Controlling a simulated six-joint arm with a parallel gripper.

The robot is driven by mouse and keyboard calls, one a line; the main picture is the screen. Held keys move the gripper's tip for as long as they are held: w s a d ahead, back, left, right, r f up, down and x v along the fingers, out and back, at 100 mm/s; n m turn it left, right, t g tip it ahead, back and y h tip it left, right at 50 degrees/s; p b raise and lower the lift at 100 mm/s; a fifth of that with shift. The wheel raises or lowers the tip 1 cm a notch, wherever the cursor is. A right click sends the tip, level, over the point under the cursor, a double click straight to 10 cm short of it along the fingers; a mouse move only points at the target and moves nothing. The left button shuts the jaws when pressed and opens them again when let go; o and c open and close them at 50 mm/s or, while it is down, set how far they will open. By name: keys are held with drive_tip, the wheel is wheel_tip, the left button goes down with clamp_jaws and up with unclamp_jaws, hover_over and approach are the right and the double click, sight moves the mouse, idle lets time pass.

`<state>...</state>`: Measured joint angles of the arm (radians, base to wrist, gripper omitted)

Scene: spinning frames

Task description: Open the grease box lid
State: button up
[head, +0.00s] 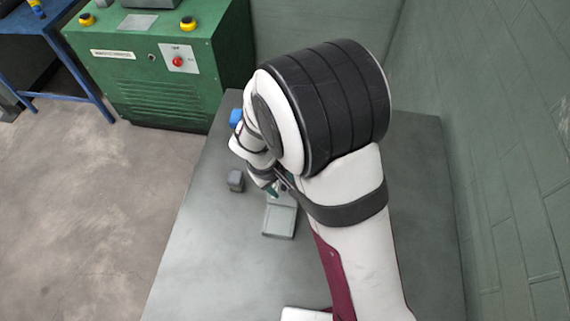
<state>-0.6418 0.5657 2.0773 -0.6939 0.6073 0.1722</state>
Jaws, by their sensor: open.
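The grease box (280,222) is a small grey-green box on the grey table, left of my forearm. Its flat top faces up, and its far part is partly covered by my gripper and arm. I cannot tell for sure whether the lid is raised. My gripper (272,187) is just above or at the far edge of the box, small and partly hidden behind my wrist. Its jaws are open, and I see nothing held between them. Whether a finger touches the lid cannot be told.
A small dark grey block (236,180) stands left of the box. A blue object (236,117) shows beside my wrist, partly hidden. The table (205,265) is bare at front left. A green machine cabinet (165,75) stands behind, and a green wall (510,150) runs along the right.

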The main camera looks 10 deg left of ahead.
clamp_jaws()
idle(1.4)
